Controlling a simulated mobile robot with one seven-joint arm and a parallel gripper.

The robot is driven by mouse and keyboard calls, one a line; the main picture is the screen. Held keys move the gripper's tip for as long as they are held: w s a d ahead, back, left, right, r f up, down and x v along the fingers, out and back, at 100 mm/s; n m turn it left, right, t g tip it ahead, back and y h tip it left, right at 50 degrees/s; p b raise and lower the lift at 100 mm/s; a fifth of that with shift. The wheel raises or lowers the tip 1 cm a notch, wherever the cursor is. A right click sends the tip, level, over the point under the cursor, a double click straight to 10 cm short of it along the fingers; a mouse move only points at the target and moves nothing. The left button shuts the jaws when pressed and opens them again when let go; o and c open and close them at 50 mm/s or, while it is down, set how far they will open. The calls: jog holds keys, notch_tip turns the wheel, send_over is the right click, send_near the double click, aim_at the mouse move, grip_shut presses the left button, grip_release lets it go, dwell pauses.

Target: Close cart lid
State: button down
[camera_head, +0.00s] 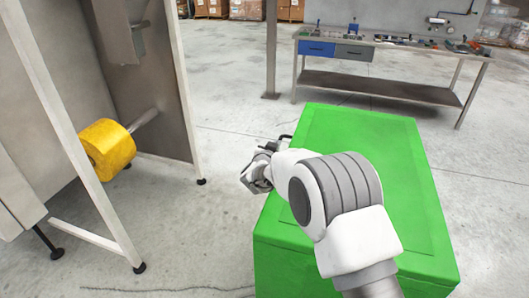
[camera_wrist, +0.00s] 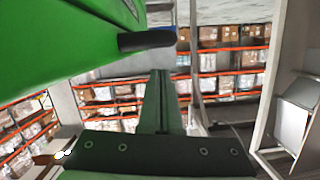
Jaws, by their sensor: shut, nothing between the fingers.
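The green cart (camera_head: 285,262) stands right of centre in the head view. Its green lid (camera_head: 385,150) looks flat across the top; my arm covers part of it, and I cannot tell whether it is fully seated. My gripper (camera_head: 258,178) is beside the cart's left edge, shut and empty. In the wrist view its fingers (camera_wrist: 160,76) are together, pointing past a green cart surface (camera_wrist: 55,40) at the upper left. A dark bar, perhaps a handle (camera_wrist: 147,40), juts from that surface near the fingertips, apparently apart from them.
A grey metal frame with a yellow roll (camera_head: 106,149) stands at the left. A workbench (camera_head: 385,88) with tools is behind the cart, and a post (camera_head: 271,50) stands beside it. Floor between the frame and cart is clear. Shelves of boxes (camera_wrist: 225,60) are far off.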

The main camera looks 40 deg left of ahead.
jog(key=r+v, duration=0.1)
jog(key=v, duration=0.9)
jog(key=shift+d+r+b, duration=0.15)
jog(key=shift+r+b, duration=0.05)
jog(key=shift+b, duration=0.15)
jog(key=shift+w, duration=0.15)
jog(key=w+d+r+g+y, duration=0.15)
jog(key=w+d+r, duration=0.35)
jog(key=d+r, duration=0.5)
jog(key=s+d+r+g+h, duration=0.1)
jog(key=d+r, duration=0.2)
jog(key=d, duration=0.4)
jog(key=d+r+g, duration=0.1)
jog(key=d+r, duration=0.2)
jog(key=d, duration=0.4)
jog(key=s+d+g+h, duration=0.1)
jog(key=s+d, duration=0.3)
jog(key=d, duration=0.4)
jog(key=s+d+g+h, duration=0.15)
jog(key=s+d, duration=0.25)
jog(key=d, duration=0.4)
jog(key=s+d+f+m+g+h, duration=0.2)
jog(key=s+d+f+m+h, duration=0.1)
jog(key=s+d, duration=1.2)
jog(key=shift+s+d+f+h, duration=0.25)
jog(key=shift+s+f+h, duration=0.25)
jog(key=shift+f+h, duration=0.2)
